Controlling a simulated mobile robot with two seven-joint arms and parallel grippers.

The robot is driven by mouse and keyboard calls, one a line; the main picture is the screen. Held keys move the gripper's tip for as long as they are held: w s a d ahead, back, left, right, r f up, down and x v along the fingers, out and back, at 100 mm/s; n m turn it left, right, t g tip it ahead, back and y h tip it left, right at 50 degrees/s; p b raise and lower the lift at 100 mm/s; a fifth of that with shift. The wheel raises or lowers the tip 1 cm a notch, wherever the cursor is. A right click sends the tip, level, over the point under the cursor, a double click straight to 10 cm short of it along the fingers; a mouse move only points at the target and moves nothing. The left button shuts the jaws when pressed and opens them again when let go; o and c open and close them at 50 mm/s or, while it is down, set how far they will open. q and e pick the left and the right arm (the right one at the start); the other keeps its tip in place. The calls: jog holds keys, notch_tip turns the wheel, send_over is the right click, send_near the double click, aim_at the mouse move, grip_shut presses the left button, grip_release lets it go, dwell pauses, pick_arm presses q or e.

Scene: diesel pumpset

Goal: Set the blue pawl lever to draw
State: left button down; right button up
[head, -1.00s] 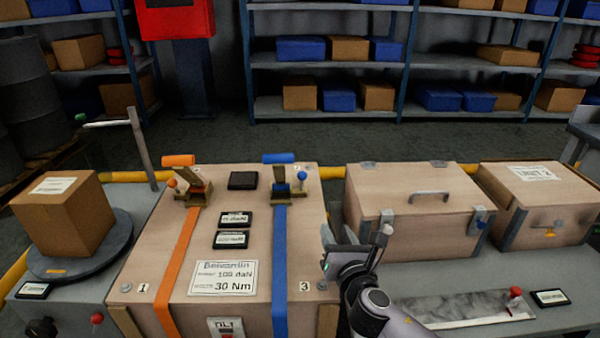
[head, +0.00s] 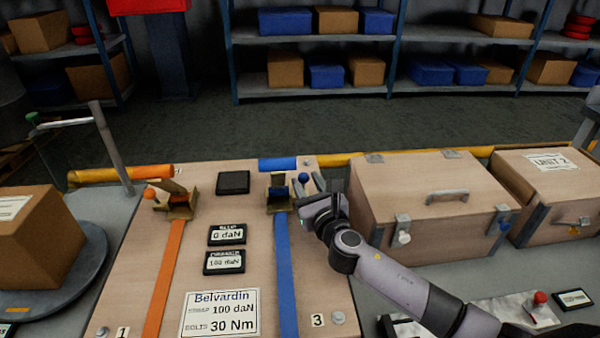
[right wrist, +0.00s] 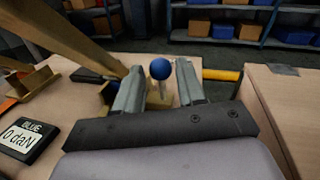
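The blue pawl lever is a short pin with a blue ball knob (head: 303,178), on the right side of the brass-coloured blue-strap ratchet (head: 279,205). In the right wrist view the knob (right wrist: 160,69) shows between my two finger pads, with a gap on each side. My right gripper (head: 311,183) is open around the knob; I cannot tell whether either pad touches it. The ratchet's blue handle (head: 277,164) stands just beyond it, and the blue strap (head: 284,270) runs toward me. My left gripper is not in view.
The orange ratchet (head: 178,205) stands to the left. The blue display (head: 227,235) reads 0 daN; another (head: 223,262) reads 100 daN. A latched wooden case (head: 430,205) stands right of my gripper. In the right wrist view a brown bar (right wrist: 65,35) crosses the upper left.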

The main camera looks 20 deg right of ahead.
aim_at(305, 182)
jog(key=shift+w+b, duration=0.55)
jog(key=shift+w, duration=1.75)
grip_shut()
jog(key=shift+f+b, duration=0.25)
jog(key=shift+b, duration=0.3)
jog(key=shift+s+a+t+b, duration=0.15)
jog(key=shift+t+b, duration=0.25)
jog(key=shift+b, duration=0.6)
jog(key=shift+s+b, duration=0.1)
jog(key=shift+b, duration=0.25)
jog(key=shift+r, duration=0.1)
jog(key=shift+s+r+t, duration=0.1)
jog(key=shift+r+t, duration=0.05)
jog(key=shift+t, duration=0.15)
